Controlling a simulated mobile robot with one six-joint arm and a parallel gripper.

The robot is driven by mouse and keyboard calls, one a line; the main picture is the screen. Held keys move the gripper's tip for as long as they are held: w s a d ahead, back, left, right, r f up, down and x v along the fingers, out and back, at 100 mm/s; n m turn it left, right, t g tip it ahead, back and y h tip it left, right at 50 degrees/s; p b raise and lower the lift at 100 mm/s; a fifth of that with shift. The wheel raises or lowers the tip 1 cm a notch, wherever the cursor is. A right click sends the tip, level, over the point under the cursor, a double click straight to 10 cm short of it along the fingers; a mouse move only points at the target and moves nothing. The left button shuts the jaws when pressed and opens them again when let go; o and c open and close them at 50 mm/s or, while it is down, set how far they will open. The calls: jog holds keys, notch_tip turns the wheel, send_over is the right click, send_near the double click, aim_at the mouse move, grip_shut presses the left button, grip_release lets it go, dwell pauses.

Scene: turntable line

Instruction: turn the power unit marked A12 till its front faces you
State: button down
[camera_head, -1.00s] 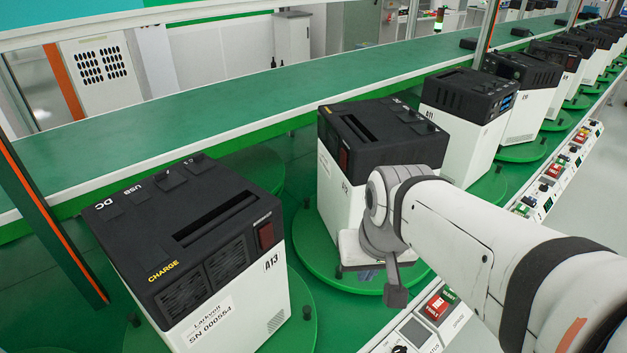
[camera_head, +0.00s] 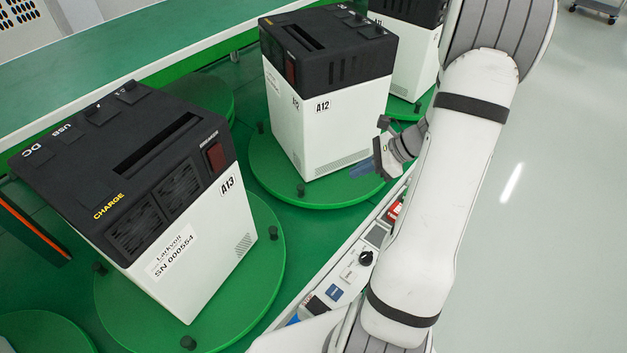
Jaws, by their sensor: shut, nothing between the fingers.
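The power unit marked A12 (camera_head: 345,125) is a white box with a black top, upright on a green round turntable (camera_head: 262,178). Its broad right face shows an A12 label, dark vent slots and a low grille. Its narrow-looking left face, seen at a slant, carries a red switch and small labels that are hard to read. My gripper (camera_head: 364,168) is low at the right of the unit, over the turntable's right edge. Its bluish fingers are small in view, shut and empty. A small gap seems to lie between them and the box; contact cannot be told.
The unit marked A13 (camera_head: 205,235) stands on its own turntable at the front left, with its switch, vents and serial label showing. Another unit (camera_head: 415,55) is behind A12. A control panel rail (camera_head: 345,275) runs below my arm. Open floor (camera_head: 540,230) lies right.

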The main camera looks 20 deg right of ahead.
jog(key=x, duration=1)
jog(key=shift+w+f+p, duration=0.2)
jog(key=shift+f+p, duration=0.1)
jog(key=shift+p, duration=0.1)
jog(key=shift+w+a+r+p, duration=0.1)
jog(key=shift+w+a+p, duration=0.15)
jog(key=shift+a, duration=0.3)
jog(key=shift+w+a+r+p, duration=0.15)
jog(key=shift+w+a, duration=0.15)
jog(key=shift+a, duration=0.25)
jog(key=shift+w+a+f, duration=0.1)
jog(key=shift+w+a, duration=0.15)
jog(key=shift+a, duration=0.3)
